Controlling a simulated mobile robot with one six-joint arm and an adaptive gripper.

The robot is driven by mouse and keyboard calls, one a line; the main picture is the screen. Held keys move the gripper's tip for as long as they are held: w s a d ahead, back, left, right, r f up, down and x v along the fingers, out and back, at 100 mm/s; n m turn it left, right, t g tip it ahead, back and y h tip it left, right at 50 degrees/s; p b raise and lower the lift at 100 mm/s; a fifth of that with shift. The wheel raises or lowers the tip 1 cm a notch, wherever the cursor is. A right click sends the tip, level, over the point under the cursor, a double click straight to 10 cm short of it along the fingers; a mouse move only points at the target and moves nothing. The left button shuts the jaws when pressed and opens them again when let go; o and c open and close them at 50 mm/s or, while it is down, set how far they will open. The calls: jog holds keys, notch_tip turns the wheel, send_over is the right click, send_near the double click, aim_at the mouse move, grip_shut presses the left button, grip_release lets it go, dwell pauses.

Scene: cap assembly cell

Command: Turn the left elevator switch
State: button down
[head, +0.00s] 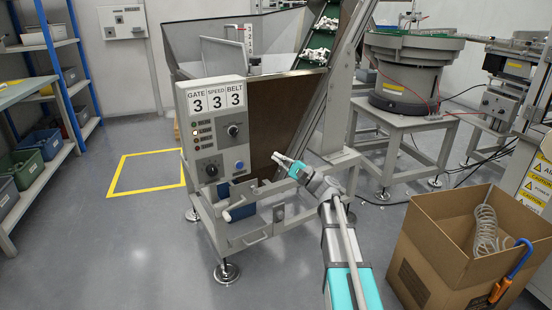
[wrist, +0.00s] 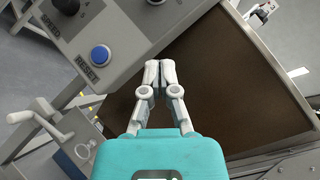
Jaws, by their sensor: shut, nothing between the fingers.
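The grey elevator control panel (head: 207,150) faces me in the head view. A black knob (head: 233,130) is at its upper right and another dark knob (head: 211,169) at its lower left. The lower-left knob shows in the wrist view (wrist: 67,5) at the top edge, beside the label SPEED. I cannot tell from the pictures which knob is the left elevator switch. A blue RESET button (head: 239,164) sits right of the lower-left knob. My gripper (head: 277,157) is shut and empty, right of the panel and apart from it. In the wrist view its fingertips (wrist: 160,66) touch.
A brown plate (head: 280,112) lies right of the panel. A crank handle (wrist: 20,117) and frame bars stand below it. A cardboard box (head: 440,258) with a coil and an orange-handled tool is at front right. Floor left of the machine is clear.

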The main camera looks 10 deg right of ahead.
jog(key=s+a+f+n+g+h+p, duration=0.4)
jog(key=s+a+f+n+g+h, duration=0.35)
jog(key=s+a+f+g, duration=0.4)
jog(key=s+d+f+n+g+h+p, duration=0.1)
jog(key=s+d+f+n+h, duration=0.1)
jog(key=s+d+f+h, duration=0.1)
jog(key=s+d+f+n+g+h+p, duration=0.1)
jog(key=s+d+f+n+h+p, duration=0.1)
jog(key=s+f+h, duration=0.3)
jog(key=s+d+n+h, duration=0.1)
jog(key=s+h, duration=0.2)
jog(key=s, duration=0.2)
jog(key=shift+s+d+f, duration=0.15)
jog(key=shift+s+d, duration=0.05)
jog(key=shift+n+h, duration=0.25)
